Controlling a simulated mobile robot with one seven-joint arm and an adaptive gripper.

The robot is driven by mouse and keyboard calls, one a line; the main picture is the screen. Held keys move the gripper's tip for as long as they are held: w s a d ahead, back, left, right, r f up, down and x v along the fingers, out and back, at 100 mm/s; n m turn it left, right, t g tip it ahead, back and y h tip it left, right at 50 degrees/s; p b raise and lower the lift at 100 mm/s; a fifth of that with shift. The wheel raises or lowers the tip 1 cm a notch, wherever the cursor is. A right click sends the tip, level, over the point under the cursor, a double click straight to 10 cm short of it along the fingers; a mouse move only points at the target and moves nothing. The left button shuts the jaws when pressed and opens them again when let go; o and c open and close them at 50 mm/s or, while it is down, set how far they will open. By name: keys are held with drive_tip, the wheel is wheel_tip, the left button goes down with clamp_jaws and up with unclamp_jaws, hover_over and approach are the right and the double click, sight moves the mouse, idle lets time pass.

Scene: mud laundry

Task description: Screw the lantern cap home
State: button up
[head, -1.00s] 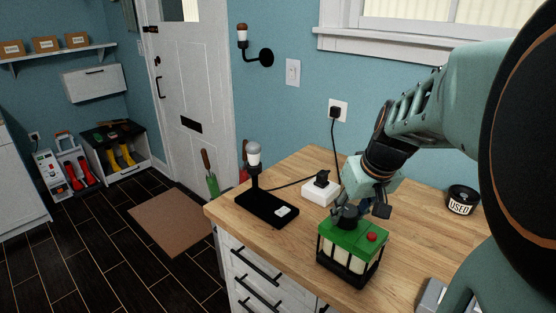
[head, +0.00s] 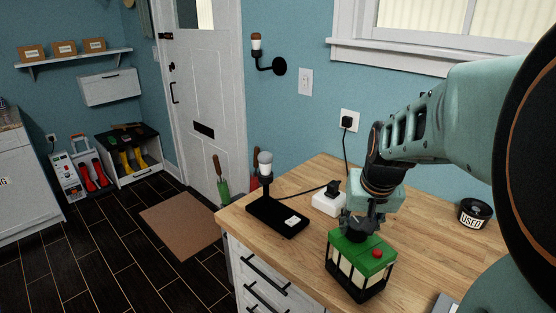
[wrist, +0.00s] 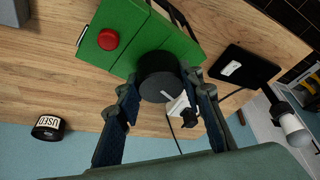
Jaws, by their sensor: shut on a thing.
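The lantern (head: 343,246) has a green top with a red button and a black frame around pale panels. It stands upright on the wooden counter, and its green top also shows in the wrist view (wrist: 119,23). The round black cap (wrist: 158,86) sits at the top of the lantern, with a pale mark on its face. My gripper (head: 357,222) is above the lantern, its two fingers on either side of the cap and shut on it. The fingers partly hide the cap in the head view. I cannot tell whether the cap is fully seated.
A black lamp stand (head: 277,217) with a pale bulb is left of the lantern. A white box (head: 328,205) with a black plug lies behind it. A round black tin marked USED (head: 474,213) stands at the right. Bare counter (head: 423,240) lies between lantern and tin.

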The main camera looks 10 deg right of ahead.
idle(0.3)
drive_tip(key=shift+m+h, duration=0.6)
drive_tip(key=shift+m, duration=0.8)
drive_tip(key=shift+b, duration=0.5)
drive_tip(key=shift+w+f+m+h+b, duration=0.15)
drive_tip(key=shift+m+h+b, duration=0.25)
drive_tip(key=shift+m, duration=0.3)
drive_tip(key=shift+a+m+g+b, duration=0.1)
drive_tip(key=shift+m+g+b, duration=0.4)
drive_tip(key=shift+m, duration=0.3)
